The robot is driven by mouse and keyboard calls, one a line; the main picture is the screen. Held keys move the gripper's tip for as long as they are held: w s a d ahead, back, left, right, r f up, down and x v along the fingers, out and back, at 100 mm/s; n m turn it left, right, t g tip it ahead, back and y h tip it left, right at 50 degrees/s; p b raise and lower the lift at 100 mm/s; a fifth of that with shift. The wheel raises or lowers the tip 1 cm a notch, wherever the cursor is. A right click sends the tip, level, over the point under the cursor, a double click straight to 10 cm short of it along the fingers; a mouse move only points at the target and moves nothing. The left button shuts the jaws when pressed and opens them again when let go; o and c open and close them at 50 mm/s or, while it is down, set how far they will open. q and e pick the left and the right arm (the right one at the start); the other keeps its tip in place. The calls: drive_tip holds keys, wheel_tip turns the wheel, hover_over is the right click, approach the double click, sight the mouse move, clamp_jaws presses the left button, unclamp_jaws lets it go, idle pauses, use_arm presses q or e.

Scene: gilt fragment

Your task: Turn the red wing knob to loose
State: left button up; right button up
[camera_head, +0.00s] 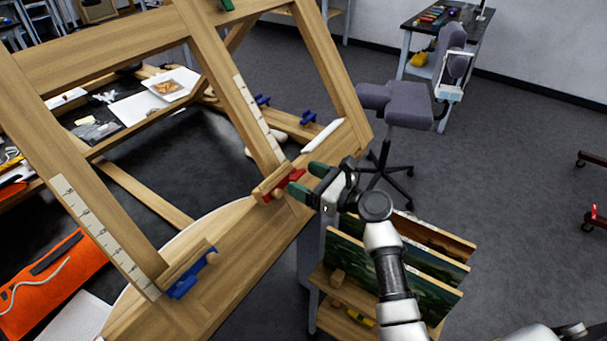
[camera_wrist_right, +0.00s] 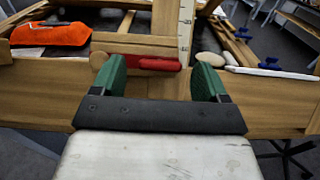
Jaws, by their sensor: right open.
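The red wing knob (camera_head: 283,187) sits on a small wooden block at the lower end of the easel's ruled upright. In the right wrist view the red wing knob (camera_wrist_right: 144,63) lies level, just beyond and between the fingertips. My right gripper (camera_head: 312,181) is open, with green finger pads, just to the right of the knob. In the right wrist view my right gripper (camera_wrist_right: 160,75) shows both pads apart with nothing between them. I cannot tell whether a pad touches the knob. My left gripper is not in view.
The wooden easel frame (camera_head: 110,45) fills the left. Blue wing knobs (camera_head: 190,276) sit on other parts of it. Painted panels (camera_head: 400,262) stand in a rack below my right arm. A grey chair (camera_head: 395,105) stands behind. An orange pouch (camera_head: 45,290) lies at left.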

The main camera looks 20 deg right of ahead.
drive_tip(key=shift+w+a, duration=0.2)
drive_tip(key=shift+w, duration=0.15)
drive_tip(key=c, duration=0.9)
